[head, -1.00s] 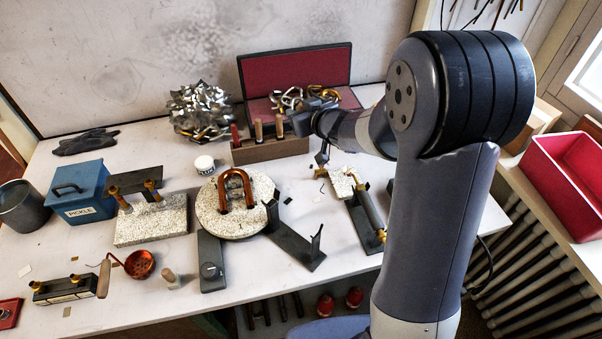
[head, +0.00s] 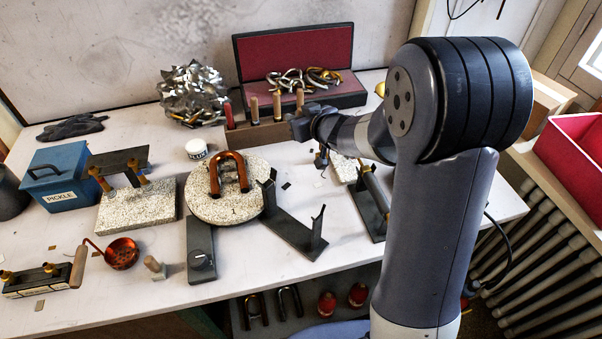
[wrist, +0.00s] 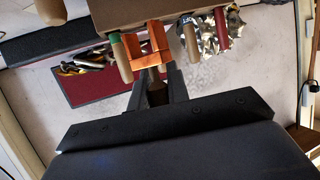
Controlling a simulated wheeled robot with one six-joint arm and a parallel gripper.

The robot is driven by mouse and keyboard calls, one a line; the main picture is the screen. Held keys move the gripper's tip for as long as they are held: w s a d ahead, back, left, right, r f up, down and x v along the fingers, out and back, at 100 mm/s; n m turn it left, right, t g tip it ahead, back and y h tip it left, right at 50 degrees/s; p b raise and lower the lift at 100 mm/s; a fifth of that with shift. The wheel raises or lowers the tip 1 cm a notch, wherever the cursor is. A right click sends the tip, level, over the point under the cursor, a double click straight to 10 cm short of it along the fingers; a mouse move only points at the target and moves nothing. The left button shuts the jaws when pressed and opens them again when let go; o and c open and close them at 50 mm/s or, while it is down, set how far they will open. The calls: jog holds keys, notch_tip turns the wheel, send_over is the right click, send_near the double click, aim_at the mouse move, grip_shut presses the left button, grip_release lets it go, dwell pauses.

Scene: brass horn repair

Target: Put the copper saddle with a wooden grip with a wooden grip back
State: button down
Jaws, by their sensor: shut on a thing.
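My gripper (wrist: 156,88) is shut on a dark wooden grip (wrist: 154,92) that points out between its fingers. The copper saddle (wrist: 149,45) shows just beyond the grip in the wrist view, close to the wooden rack (wrist: 150,14). I cannot tell whether it touches the rack. In the head view my gripper (head: 298,126) is at the right part of the rack (head: 243,138), and the saddle is hidden there. Wooden-handled tools (head: 254,109) and a red-handled one (head: 229,115) stand in the rack.
An open red-lined box (head: 295,55) with metal pieces lies behind the rack. A crumpled silver pile (head: 192,92) is at its left. A round speckled block (head: 235,207) with a copper U-bend (head: 229,172) and dark stands (head: 292,228) lie in front.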

notch_tip(320, 180, down, 11)
jog(key=b, duration=0.2)
jog(key=shift+r+b, duration=0.2)
jog(key=shift+b, duration=0.15)
jog(key=shift+f, duration=0.15)
jog(key=c, duration=1.4)
grip_release()
jog(key=shift+o, duration=0.2)
jog(key=shift+r, duration=0.25)
jog(key=v, duration=1.2)
jog(key=shift+f, duration=0.2)
jog(key=x, duration=1.2)
jog(key=shift+w+a+f, duration=0.1)
jog(key=shift+f, duration=0.1)
jog(key=shift+r, duration=1.2)
